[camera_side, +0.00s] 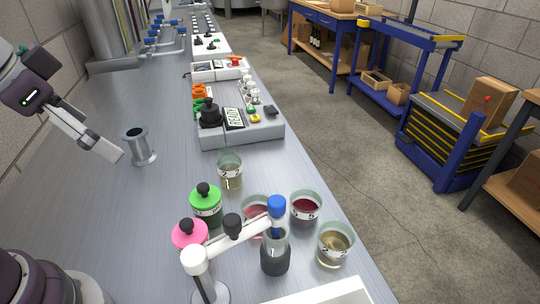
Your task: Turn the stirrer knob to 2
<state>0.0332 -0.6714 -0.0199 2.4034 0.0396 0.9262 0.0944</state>
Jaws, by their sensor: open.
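A grey control box (241,131) stands on the metal bench in the upper middle. On it are a large black knob (210,114), a tilted display reading READY (234,118), small yellow and green buttons, and a smaller black knob (270,110) at the right. I cannot tell which knob is the stirrer knob, and no number marks are readable. My gripper (112,152) is at the left, open and empty. It points down and right, beside a metal cup, and is apart from the control box.
A metal cup (139,147) stands between my gripper and the box. More devices (220,69) line the bench behind. The bench's left middle is clear.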

